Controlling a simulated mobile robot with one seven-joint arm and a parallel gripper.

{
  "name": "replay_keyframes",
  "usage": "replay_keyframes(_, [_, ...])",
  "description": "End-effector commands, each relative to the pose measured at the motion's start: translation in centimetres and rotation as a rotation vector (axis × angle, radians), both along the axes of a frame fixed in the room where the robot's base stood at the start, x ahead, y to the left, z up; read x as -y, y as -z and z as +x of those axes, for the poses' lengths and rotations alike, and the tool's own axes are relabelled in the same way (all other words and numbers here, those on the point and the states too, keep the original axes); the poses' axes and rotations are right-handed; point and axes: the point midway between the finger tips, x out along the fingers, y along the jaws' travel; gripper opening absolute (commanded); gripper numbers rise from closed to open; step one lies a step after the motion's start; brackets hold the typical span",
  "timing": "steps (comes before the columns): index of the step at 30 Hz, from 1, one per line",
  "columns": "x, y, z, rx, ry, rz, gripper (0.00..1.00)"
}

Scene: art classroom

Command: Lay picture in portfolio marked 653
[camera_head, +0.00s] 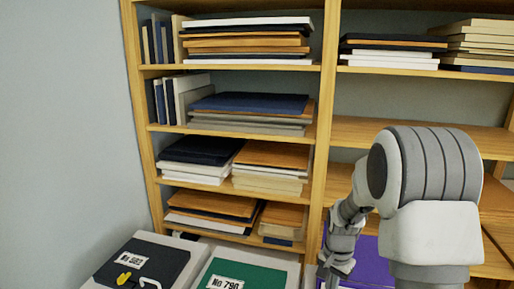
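A black portfolio (140,262) lies at the bottom left on a pale surface; its white label is hard to read, perhaps No 583. It has a yellow mark and a white hook-shaped mark. A green portfolio (240,273) labelled No 790 lies to its right. A purple portfolio or panel (375,262) shows behind my arm, and no number on it can be read. No label reading 653 is legible, and I cannot pick out the picture. My gripper (336,268) hangs low in front of the purple thing's left edge; its fingers are too small and cut off to judge.
A wooden shelf unit (316,138) fills the back, with stacks of boards and folders (248,40) in its left bays. The upper right bay holds more stacks (480,45); the shelf below (400,130) looks mostly bare. A plain wall (60,120) is at left.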

Motion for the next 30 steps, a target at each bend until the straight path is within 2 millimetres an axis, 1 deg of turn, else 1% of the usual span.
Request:
replay_keyframes(14, [0.00, 0.03, 0.00, 0.000, 0.000, 0.000, 0.00])
replay_keyframes(30, [-0.01, 0.82, -0.01, 0.000, 0.000, 0.000, 0.00])
